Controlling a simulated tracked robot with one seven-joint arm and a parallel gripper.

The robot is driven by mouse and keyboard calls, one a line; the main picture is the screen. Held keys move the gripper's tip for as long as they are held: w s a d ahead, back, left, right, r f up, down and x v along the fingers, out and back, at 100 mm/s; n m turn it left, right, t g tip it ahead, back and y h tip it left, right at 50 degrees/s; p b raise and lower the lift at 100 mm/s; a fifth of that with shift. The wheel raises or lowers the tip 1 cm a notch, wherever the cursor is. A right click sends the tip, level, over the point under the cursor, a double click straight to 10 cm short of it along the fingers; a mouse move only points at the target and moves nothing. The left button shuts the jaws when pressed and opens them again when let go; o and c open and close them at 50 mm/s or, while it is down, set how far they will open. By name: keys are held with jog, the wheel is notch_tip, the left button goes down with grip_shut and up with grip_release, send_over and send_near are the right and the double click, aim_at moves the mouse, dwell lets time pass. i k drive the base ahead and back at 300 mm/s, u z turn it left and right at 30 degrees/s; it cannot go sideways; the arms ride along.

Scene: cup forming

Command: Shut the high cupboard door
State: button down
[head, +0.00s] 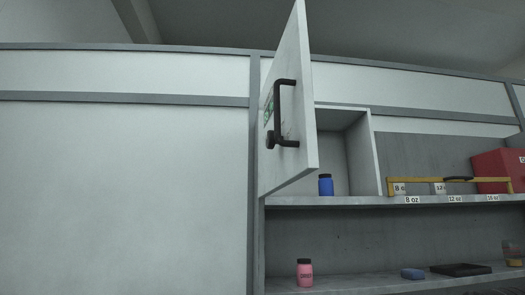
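The high cupboard door (304,95) is a pale panel that stands open, swung out toward me. Its hinge side appears to be at the left of the cupboard. A black bar handle (279,105) is on the door, with a dark round knob or latch at its lower end. A green mark on the door shows partly behind the handle. The open cupboard (341,155) is to the right of the door, and its left part is hidden by the door. A blue bottle with a black cap (325,185) stands at its front. My gripper is not in view.
A yellow rail (430,181) with size labels runs along the upper shelf. A red box (498,168) is at the right. The lower shelf holds a pink bottle (304,273), a blue block (412,273) and a black tray (460,270). A bare wall panel fills the left.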

aim_at(287, 104)
jog(key=k, duration=1.55)
jog(key=u, duration=0.9)
jog(key=i, duration=1)
